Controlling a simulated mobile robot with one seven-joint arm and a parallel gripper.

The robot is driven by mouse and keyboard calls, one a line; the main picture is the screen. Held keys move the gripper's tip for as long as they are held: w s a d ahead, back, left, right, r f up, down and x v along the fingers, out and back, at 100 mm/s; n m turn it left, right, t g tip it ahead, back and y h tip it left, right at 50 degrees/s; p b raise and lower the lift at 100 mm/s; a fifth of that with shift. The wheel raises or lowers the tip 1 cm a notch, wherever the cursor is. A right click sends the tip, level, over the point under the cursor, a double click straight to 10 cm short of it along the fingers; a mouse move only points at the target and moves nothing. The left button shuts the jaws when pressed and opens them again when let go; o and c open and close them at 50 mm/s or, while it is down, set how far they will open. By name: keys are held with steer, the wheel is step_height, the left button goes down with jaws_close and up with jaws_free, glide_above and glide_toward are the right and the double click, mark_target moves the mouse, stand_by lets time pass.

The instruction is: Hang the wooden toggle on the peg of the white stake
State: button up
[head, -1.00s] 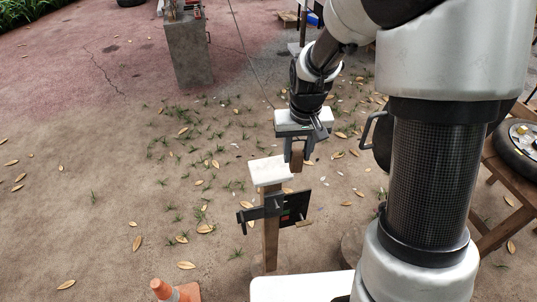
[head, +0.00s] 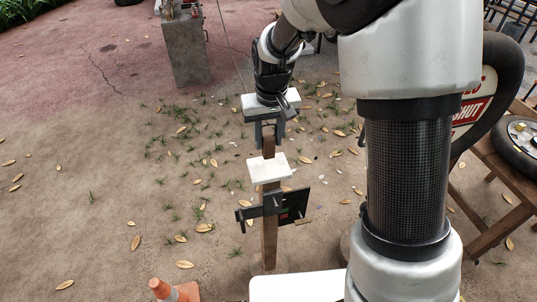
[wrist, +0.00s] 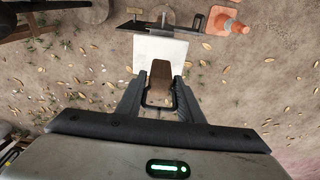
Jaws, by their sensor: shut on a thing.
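My gripper (head: 268,138) is shut on the brown wooden toggle (head: 268,149), which hangs from between the fingers. In the wrist view the toggle (wrist: 158,95) sits between both fingers. The stake (head: 270,240) is a wooden post with a white cap (head: 268,169). A dark crossbar (head: 262,211) with short projections and a black plate is on the post below the cap. In the head view the toggle shows just behind and above the cap, apart from the crossbar. In the wrist view the white cap (wrist: 160,54) lies just beyond the fingertips. I cannot tell which projection is the peg.
An orange cone (head: 172,291) stands at the bottom left, also in the wrist view (wrist: 226,20). A concrete pillar (head: 187,50) stands at the back. A wooden table (head: 500,190) with a wheel is at the right. The leaf-strewn ground left of the stake is clear.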

mark_target(269, 152)
steer(key=shift+f, duration=2.5)
steer(key=shift+f, duration=0.3)
steer(key=o, duration=1.1)
steer(key=shift+r, duration=0.1)
steer(key=shift+o, duration=0.2)
steer(key=shift+r, duration=0.15)
